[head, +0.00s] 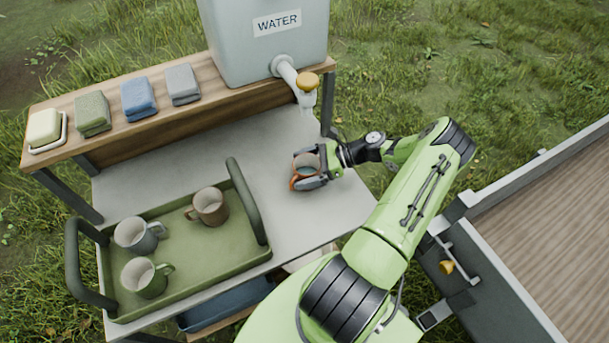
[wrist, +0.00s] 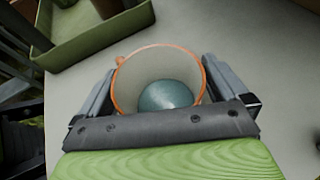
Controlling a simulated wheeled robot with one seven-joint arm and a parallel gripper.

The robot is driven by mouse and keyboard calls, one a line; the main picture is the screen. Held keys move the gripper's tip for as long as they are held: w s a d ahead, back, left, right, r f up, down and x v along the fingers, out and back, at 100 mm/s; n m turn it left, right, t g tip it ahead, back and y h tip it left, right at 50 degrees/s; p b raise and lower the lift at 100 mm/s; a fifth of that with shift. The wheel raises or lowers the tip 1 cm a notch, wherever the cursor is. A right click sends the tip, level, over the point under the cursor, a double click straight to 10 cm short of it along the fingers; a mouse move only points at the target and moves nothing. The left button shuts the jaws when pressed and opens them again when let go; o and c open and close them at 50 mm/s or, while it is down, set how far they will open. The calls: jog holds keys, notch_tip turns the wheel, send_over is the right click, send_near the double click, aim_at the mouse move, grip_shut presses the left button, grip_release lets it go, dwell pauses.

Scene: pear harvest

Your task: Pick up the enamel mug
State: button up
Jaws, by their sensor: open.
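An enamel mug (head: 306,163) with an orange outside and a pale inside stands on the grey table top, below the water tap. My gripper (head: 316,170) is open around it, with one finger on each side. In the wrist view the mug (wrist: 160,70) sits between the two fingers of my gripper (wrist: 160,90). Its rim is orange and something blue-grey and rounded shows inside it. I cannot tell whether the fingers touch its walls. Part of the mug's near side is hidden by the gripper.
A green tray (head: 215,262) with two raised handles holds a brown mug (head: 210,205), a grey-blue mug (head: 136,235) and a green mug (head: 147,278). A water tank (head: 262,55) with a tap (head: 306,85) stands on the wooden shelf (head: 180,122) behind, beside folded cloths (head: 138,98) and soap (head: 45,128).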

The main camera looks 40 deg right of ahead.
jog(key=shift+c, duration=0.5)
jog(key=c, duration=1)
jog(key=shift+r, duration=0.1)
jog(key=shift+r+p, duration=1.05)
jog(key=shift+r, duration=3.9)
